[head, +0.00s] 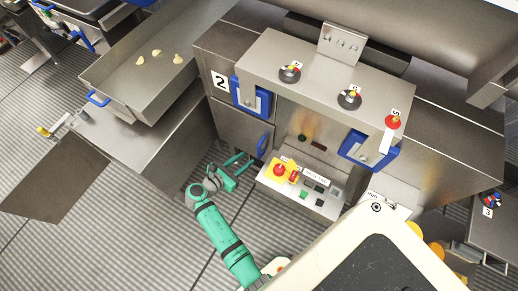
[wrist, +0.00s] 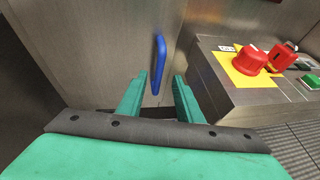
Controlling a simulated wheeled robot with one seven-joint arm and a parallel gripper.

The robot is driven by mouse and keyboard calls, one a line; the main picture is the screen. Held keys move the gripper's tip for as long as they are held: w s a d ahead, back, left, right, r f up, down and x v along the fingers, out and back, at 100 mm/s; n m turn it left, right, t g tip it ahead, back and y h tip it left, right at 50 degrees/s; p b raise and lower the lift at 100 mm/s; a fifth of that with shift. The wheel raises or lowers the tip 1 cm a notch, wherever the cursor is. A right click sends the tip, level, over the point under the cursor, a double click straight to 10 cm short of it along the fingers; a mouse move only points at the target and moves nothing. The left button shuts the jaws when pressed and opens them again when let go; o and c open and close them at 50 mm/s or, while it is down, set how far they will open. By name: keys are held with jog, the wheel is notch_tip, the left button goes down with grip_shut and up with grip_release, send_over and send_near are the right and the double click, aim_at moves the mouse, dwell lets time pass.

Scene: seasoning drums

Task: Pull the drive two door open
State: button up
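The drive two door (head: 240,131) is a steel panel low on the cabinet, below the label "2" (head: 220,81). It looks shut. Its upright blue handle (head: 263,143) is on the door's right side. In the wrist view the handle (wrist: 158,60) stands ahead of my gripper, lined up with the gap between the fingers. My green gripper (head: 246,161) is low in front of the door, just left of and below the handle in the head view. In the wrist view its fingers (wrist: 160,76) are apart with nothing gripped. I cannot tell whether the handle's lower end is between the fingertips.
A control box (head: 302,187) with a red knob on a yellow plate (wrist: 252,66) and buttons juts out close right of the door. A steel hopper (head: 140,88) stands left. Blue-framed latches (head: 251,97) sit above. Ribbed floor (head: 150,222) lies open at the lower left.

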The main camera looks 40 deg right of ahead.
aim_at(258, 150)
jog(key=x, duration=1)
jog(key=shift+d+f, duration=0.2)
jog(key=shift+d, duration=0.05)
grip_shut()
